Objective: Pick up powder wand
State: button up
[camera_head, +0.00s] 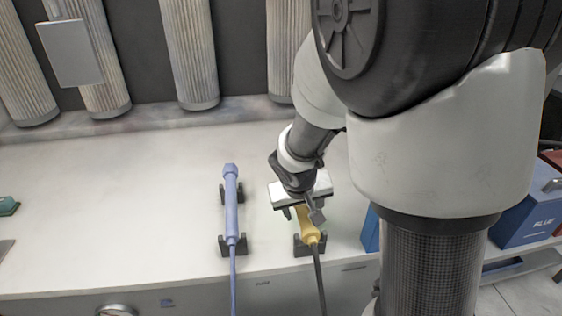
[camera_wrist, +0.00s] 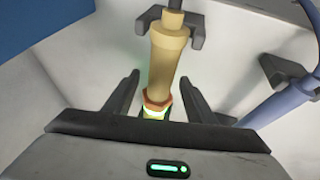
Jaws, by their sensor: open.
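Two wands lie on dark cradles on the white counter (camera_head: 110,200); I cannot read which is the powder wand. The yellow wand (camera_head: 308,233) is partly hidden by my gripper in the head view. In the wrist view the yellow wand (camera_wrist: 168,58) runs between the fingers, with an orange collar and a green-lit end near the palm. My gripper (camera_head: 303,211) is open over it, one finger on each side, with gaps visible; in the wrist view the gripper (camera_wrist: 159,82) shows no closed contact. The blue-violet wand (camera_head: 231,205) lies to the left, also at right in the wrist view (camera_wrist: 285,103).
Dark cradles (camera_head: 233,246) hold the wands, with cords hanging over the counter's front edge. Ribbed hanging tubes (camera_head: 190,50) line the back. Blue boxes (camera_head: 530,215) stand at right. The counter left of the blue-violet wand is mostly clear.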

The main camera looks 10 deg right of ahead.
jog(key=shift+w+f, duration=0.15)
jog(key=shift+f, duration=0.1)
jog(key=c, duration=1.2)
notch_tip(320, 180, up, 10)
jog(key=p, duration=0.3)
jog(key=shift+r, duration=0.25)
notch_tip(320, 180, up, 5)
jog(key=p, duration=0.3)
jog(key=shift+f+p, duration=0.15)
jog(key=shift+p, duration=0.15)
